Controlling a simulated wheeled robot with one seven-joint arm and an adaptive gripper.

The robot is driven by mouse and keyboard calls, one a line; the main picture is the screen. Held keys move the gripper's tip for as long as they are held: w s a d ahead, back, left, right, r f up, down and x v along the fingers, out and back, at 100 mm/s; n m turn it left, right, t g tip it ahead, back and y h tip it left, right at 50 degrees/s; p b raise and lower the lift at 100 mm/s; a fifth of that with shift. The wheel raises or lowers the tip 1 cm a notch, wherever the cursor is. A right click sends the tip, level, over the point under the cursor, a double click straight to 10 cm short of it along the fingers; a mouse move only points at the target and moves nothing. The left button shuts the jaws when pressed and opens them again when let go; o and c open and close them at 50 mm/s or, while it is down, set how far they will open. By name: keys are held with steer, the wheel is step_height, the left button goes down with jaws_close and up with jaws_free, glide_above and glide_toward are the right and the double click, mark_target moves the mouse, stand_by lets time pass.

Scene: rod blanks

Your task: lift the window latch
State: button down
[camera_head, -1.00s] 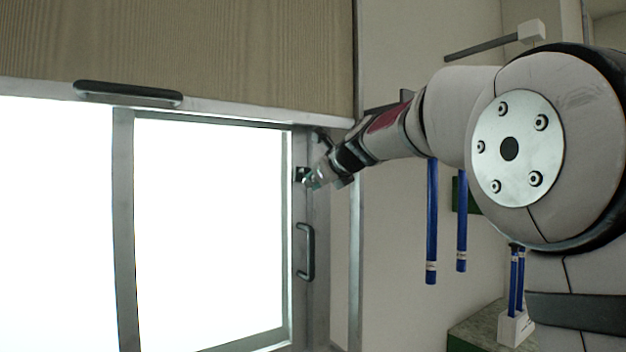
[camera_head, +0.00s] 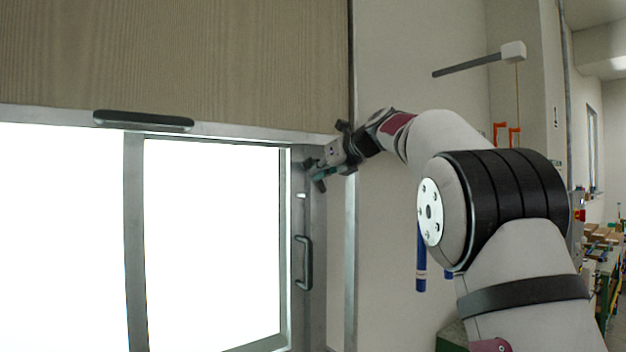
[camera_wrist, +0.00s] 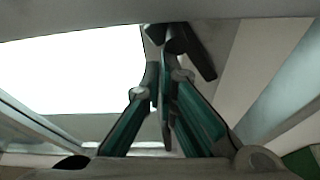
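The window latch is a small dark piece (camera_head: 309,165) on the right-hand metal frame, near the top corner of the window. My gripper (camera_head: 319,177) is right at it in the head view and partly covers it. In the wrist view the two teal fingers (camera_wrist: 164,80) are close together, with a narrow dark strip between them. A dark lever-like piece (camera_wrist: 196,58) shows just beyond the fingertips and looks like part of the latch. Whether the fingers are clamped on it cannot be told. A small bright mark shows on the frame below the gripper.
A dark pull handle (camera_head: 304,263) is on the frame below the latch. A wood-coloured panel (camera_head: 220,60) with a black handle (camera_head: 143,121) hangs above the bright window (camera_head: 212,240). Blue rods (camera_head: 421,262) hang behind my arm. A cluttered bench (camera_head: 603,245) stands far right.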

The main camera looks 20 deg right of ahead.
steer(key=shift+w+d+r, duration=0.2)
steer(key=shift+d+r, duration=0.5)
steer(key=shift+r, duration=0.05)
steer(key=shift+d+r, duration=0.1)
stand_by(0.3)
